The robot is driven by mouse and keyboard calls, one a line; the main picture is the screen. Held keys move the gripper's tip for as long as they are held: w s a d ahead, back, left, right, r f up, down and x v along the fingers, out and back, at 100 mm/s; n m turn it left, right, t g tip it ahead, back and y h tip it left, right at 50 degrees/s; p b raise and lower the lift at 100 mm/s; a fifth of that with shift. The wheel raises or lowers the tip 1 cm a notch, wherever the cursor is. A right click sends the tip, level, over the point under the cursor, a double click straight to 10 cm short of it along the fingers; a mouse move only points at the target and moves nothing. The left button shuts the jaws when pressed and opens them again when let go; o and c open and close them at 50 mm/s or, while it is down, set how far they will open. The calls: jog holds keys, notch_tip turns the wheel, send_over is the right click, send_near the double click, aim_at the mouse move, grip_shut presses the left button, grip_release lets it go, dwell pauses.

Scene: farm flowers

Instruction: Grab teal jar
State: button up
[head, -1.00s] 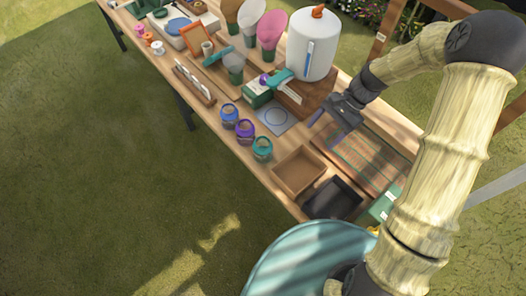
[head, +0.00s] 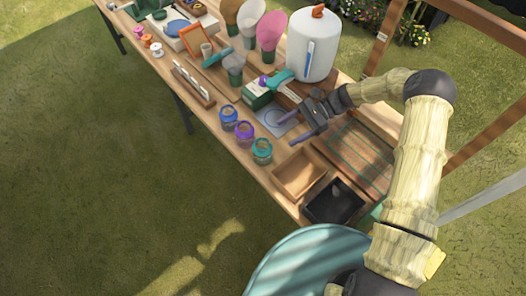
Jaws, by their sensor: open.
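The teal jar (head: 262,151) stands upright on the wooden table near its front edge. It is the rightmost of a row of three jars, beside the purple jar (head: 244,131) and the blue jar (head: 228,117). My gripper (head: 287,132) is open and empty. In the picture it is up and to the right of the teal jar, with its purple-tipped fingers pointing left. It is apart from the jar and over the area by the grey mat. Its exact height above the table is hard to tell.
A brown tray (head: 298,176) and a black tray (head: 333,203) lie right of the teal jar. A green box (head: 258,92) and a white canister (head: 312,46) stand behind the grey mat (head: 276,119).

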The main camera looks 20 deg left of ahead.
jog(key=p, duration=0.2)
send_near(254, 154)
jog(key=shift+s+a+f, duration=0.15)
jog(key=shift+a, duration=0.25)
jog(key=shift+s+a+f, duration=0.15)
jog(key=shift+a+f, duration=0.05)
jog(key=shift+a, duration=0.2)
jog(key=shift+s+a+f, duration=0.2)
jog(key=shift+a+f, duration=0.1)
jog(key=shift+f, duration=0.1)
jog(key=shift+s+a+f+p, duration=0.15)
jog(key=shift+s+a+p, duration=0.15)
jog(key=shift+s+p, duration=0.1)
jog(key=x, duration=0.2)
jog(key=p+x, duration=0.1)
jog(key=x, duration=0.1)
jog(key=shift+d+f+p, duration=0.1)
jog(key=shift+f+p, duration=0.2)
jog(key=shift+w, duration=0.1)
